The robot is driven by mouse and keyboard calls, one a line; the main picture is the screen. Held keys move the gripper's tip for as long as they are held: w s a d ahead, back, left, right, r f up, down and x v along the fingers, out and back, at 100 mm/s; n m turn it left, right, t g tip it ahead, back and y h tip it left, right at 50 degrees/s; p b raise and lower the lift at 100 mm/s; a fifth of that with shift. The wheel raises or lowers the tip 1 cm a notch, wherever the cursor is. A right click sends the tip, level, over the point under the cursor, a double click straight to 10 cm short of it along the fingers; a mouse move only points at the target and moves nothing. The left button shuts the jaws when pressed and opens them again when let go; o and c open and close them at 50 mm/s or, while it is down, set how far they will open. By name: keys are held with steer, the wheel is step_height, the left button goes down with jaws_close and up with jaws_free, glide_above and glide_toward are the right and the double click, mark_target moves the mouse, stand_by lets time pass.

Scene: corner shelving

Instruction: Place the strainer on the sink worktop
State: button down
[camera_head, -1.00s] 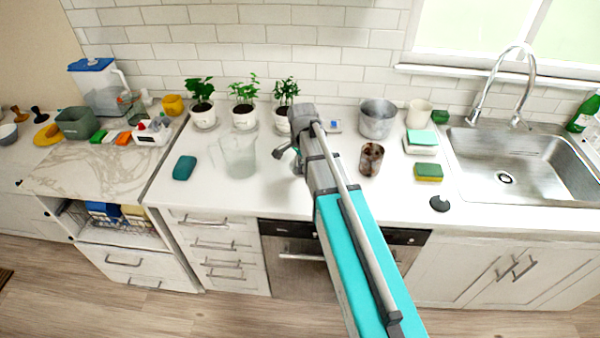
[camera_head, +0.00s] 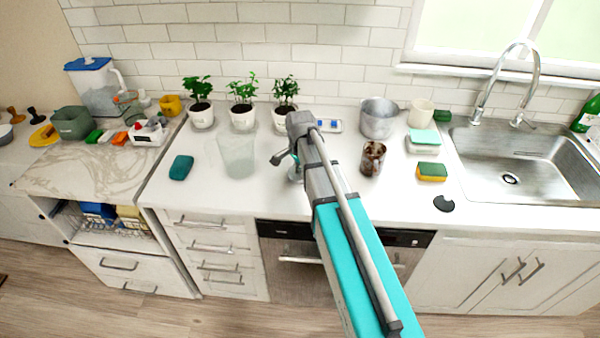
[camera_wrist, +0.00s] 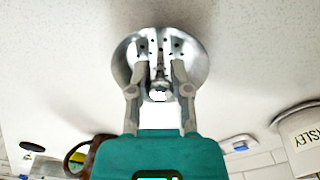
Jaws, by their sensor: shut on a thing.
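The strainer (camera_wrist: 160,60) is a round, shiny metal dish with small holes and a central knob. My gripper (camera_wrist: 160,78) is shut on its knob in the wrist view. Behind it is the pale worktop; I cannot tell whether the strainer touches it. In the head view my gripper (camera_head: 285,158) is low over the white sink worktop (camera_head: 400,205), left of the brown patterned mug. The strainer is mostly hidden there by my arm. The steel sink (camera_head: 530,165) is at the right.
A clear jug (camera_head: 238,155) and teal sponge (camera_head: 181,167) stand left of my gripper. Potted herbs (camera_head: 242,115) line the back. The brown mug (camera_head: 372,158), metal pot (camera_head: 379,118), yellow-green sponge (camera_head: 432,172) and black disc (camera_head: 444,203) are right. The front worktop is mostly clear.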

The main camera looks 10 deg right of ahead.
mark_target(300, 168)
steer(key=shift+f, duration=0.1)
steer(key=c, duration=0.6)
jaws_free()
steer(key=shift+o, duration=0.2)
step_height(300, 168, up, 12)
steer(key=p, duration=1.2)
steer(key=shift+s, duration=0.1)
stand_by(0.4)
steer(key=s+n, duration=1.2)
steer(key=s, duration=0.4)
steer(key=shift+s+n, duration=0.3)
